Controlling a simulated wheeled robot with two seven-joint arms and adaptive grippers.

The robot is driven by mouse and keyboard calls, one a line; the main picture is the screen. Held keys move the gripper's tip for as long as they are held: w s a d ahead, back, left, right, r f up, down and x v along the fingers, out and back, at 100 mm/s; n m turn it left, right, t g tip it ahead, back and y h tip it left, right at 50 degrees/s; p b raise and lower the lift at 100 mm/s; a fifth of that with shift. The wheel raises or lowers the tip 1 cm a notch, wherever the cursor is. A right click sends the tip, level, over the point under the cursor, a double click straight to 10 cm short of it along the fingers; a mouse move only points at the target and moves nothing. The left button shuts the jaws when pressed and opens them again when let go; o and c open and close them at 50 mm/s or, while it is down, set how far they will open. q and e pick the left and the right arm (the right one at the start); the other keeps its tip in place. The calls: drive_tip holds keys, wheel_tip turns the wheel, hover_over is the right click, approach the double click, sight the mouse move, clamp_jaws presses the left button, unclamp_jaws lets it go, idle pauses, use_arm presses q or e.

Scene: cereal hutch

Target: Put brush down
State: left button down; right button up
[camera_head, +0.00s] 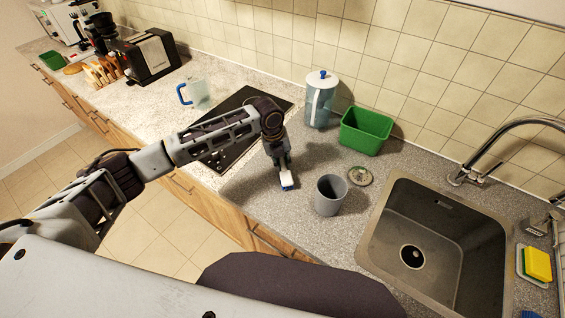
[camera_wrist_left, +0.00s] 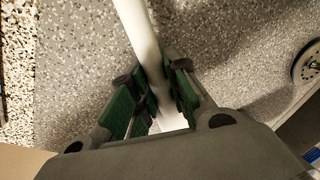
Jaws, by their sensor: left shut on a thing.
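My left gripper (camera_head: 282,163) points down over the grey counter, left of the grey cup. It is shut on the brush (camera_head: 287,178), of which a white part with a blue end shows below the fingers. In the left wrist view the brush's white handle (camera_wrist_left: 138,32) runs between the green-padded fingers (camera_wrist_left: 152,85). The speckled counter (camera_wrist_left: 85,70) lies behind it. I cannot tell whether the brush touches the counter. My right gripper is not in view.
The grey cup (camera_head: 330,195) stands close to the right of my left gripper, with a round disc (camera_head: 360,176) beyond it. The sink (camera_head: 440,240) is on the right. A dark hob (camera_head: 225,135) lies left.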

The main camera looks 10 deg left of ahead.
use_arm(q)
drive_tip(key=shift+f, duration=0.5)
drive_tip(key=c, duration=1.4)
unclamp_jaws()
drive_tip(key=shift+f, duration=0.1)
drive_tip(key=r, duration=0.4)
drive_tip(key=a+r+b, duration=0.1)
drive_tip(key=r, duration=0.3)
drive_tip(key=a+r, duration=0.1)
drive_tip(key=r, duration=0.3)
drive_tip(key=shift+s+b, duration=0.35)
drive_tip(key=shift+s, duration=0.05)
